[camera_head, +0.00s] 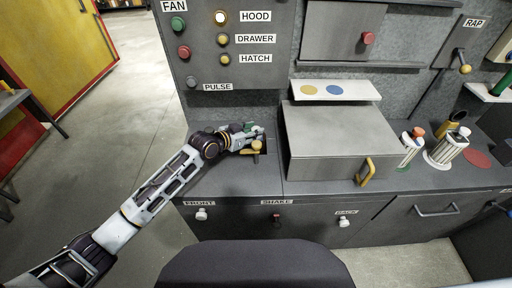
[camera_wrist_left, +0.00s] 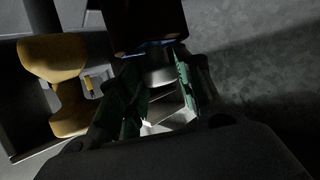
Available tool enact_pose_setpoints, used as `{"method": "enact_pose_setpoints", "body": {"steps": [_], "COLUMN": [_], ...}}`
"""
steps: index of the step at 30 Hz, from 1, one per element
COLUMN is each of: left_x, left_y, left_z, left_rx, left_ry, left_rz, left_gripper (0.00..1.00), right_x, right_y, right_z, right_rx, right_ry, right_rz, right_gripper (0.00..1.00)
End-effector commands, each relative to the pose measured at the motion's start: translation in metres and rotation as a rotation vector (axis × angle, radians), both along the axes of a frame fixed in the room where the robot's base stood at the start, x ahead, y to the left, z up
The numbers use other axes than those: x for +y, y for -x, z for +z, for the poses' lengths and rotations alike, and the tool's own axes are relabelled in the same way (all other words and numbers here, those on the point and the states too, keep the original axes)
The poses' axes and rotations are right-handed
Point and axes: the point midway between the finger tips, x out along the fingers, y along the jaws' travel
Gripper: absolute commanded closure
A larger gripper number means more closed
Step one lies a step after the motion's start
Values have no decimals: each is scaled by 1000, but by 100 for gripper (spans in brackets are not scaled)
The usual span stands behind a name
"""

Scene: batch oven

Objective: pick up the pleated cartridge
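A white, ribbed cylinder that looks like the pleated cartridge (camera_head: 442,153) stands on the counter at the right, beside a red disc. A smaller white ribbed one with an orange top (camera_head: 408,152) stands to its left, by the steel box. My left gripper (camera_head: 247,131) is far from both, low over the counter left of the box, beside a yellow handle (camera_head: 256,147). In the left wrist view its green-padded fingers (camera_wrist_left: 157,95) are apart; a pale shape between them is too dark to identify. The yellow handle (camera_wrist_left: 58,85) is beside them. My right gripper is not in view.
The steel box (camera_head: 335,150) with a yellow handle stands between my left gripper and the cartridges. A shelf (camera_head: 358,90) with yellow and blue discs is above it. A button panel (camera_head: 207,72) rises behind my left gripper. The counter front has knobs.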

Motion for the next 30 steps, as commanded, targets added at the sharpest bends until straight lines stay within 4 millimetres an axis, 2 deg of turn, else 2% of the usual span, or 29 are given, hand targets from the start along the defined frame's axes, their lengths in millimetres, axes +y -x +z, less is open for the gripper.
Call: {"method": "enact_pose_setpoints", "body": {"steps": [1, 7, 22, 30], "left_x": [0, 0, 0, 0], "left_y": [0, 0, 0, 0], "left_z": [0, 0, 4, 27], "left_rx": [0, 0, -3, -5], "left_ry": [0, 0, 2, 2], "left_rz": [0, 0, 0, -1], "left_gripper": [75, 100, 100, 100], "right_x": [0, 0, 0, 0], "right_y": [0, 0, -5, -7], "right_z": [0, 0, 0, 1], "right_rx": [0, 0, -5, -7], "right_ry": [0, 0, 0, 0], "right_rz": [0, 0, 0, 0], "right_gripper": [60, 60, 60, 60]}}
